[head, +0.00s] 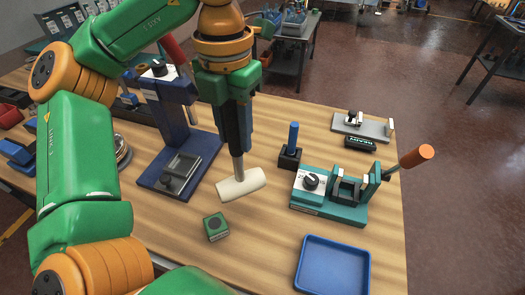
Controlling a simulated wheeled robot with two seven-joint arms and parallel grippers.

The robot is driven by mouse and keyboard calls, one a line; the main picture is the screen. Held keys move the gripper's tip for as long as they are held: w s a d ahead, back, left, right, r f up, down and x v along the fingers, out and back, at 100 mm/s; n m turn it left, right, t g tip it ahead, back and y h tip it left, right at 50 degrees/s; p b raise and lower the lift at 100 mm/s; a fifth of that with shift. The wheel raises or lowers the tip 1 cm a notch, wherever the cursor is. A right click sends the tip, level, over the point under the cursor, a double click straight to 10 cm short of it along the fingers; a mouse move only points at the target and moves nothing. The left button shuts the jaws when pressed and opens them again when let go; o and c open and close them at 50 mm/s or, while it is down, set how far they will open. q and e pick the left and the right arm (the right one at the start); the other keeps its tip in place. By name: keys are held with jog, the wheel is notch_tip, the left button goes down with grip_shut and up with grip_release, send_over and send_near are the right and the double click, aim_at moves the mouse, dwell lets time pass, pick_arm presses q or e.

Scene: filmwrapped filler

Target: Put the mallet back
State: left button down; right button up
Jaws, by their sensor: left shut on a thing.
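My left gripper (238,150) points down over the middle of the wooden table and is shut on the mallet. The mallet's pale cream head (241,184) hangs below the fingers on a short grey length of handle; the rest of the handle is hidden by the gripper. The head is low over the tabletop, and I cannot tell whether it touches. No empty rest for the mallet can be clearly made out. My right gripper is not in view.
A dark blue press (190,165) stands left of the mallet. A small green box (215,227) lies in front. To the right are a dark block with a blue handle (292,135), a teal fixture with an orange-ended lever (328,209) and an empty blue tray (333,268).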

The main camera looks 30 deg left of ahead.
pick_arm(q)
jog(key=w+a+f, duration=0.4)
jog(key=w+f, duration=0.7)
jog(key=f, duration=0.1)
jog(key=shift+w+a, duration=0.15)
jog(key=shift+f, duration=0.2)
jog(key=c, duration=0.5)
grip_release()
